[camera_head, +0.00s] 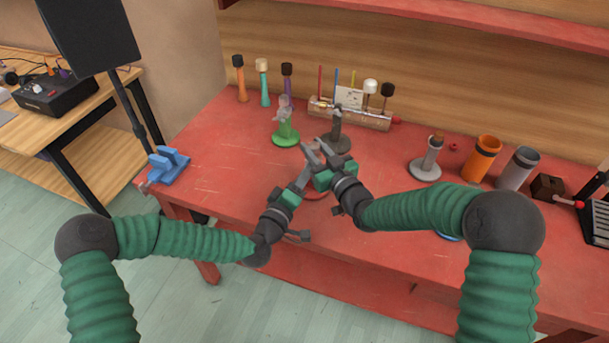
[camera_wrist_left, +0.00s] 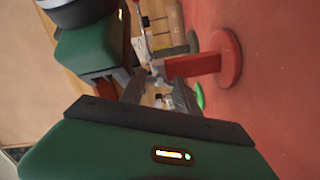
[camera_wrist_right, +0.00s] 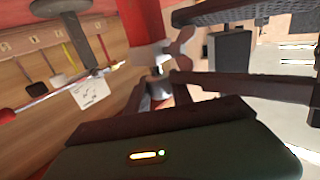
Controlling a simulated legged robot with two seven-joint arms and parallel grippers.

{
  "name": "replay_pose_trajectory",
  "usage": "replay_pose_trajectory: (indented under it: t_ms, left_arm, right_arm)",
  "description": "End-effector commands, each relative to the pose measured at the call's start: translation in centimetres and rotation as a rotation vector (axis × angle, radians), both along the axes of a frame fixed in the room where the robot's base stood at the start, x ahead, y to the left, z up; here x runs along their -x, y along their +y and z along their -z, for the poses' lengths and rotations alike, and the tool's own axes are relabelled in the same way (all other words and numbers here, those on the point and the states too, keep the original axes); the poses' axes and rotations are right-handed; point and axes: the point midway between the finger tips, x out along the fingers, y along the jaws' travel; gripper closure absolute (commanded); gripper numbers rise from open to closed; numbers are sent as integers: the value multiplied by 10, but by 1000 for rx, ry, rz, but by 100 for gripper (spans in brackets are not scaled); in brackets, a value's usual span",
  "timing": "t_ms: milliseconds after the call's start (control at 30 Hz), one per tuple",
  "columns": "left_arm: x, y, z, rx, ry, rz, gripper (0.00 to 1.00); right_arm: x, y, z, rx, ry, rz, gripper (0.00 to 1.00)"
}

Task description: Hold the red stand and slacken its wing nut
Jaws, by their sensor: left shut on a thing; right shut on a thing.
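The red stand shows best in the left wrist view, with its round base (camera_wrist_left: 229,60) and short post (camera_wrist_left: 192,66). In the head view only its base (camera_head: 316,194) peeks out between my grippers. My left gripper (camera_head: 308,172) is shut on the stand's post from the left side. The grey wing nut (camera_wrist_right: 178,48) shows at the end of the post in the right wrist view. My right gripper (camera_head: 317,152) is shut on the wing nut, close above my left gripper.
A green stand (camera_head: 286,135) and a dark grey stand (camera_head: 338,139) stand just behind. A light grey stand (camera_head: 427,168) and orange cup (camera_head: 482,158) are to the right. The red table (camera_head: 225,150) is bare between.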

Motion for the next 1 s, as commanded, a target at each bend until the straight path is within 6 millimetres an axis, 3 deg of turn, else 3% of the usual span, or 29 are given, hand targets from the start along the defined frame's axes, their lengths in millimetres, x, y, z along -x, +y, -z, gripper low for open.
replay_pose_trajectory:
  t_ms: [133,167,300,1000]
  left_arm:
    - [-4,7,-1,-1,-5,-19,100]
    - [-4,7,-1,-1,-5,-19,60]
    - [-4,7,-1,-1,-6,-19,42]
    - [5,5,-5,-1,-13,-6,40]
  right_arm:
    - [-1,-4,4,4,8,7,100]
    - [-1,-4,4,4,8,7,100]
    - [-1,-4,4,3,7,7,100]
    - [0,-4,5,6,12,7,100]
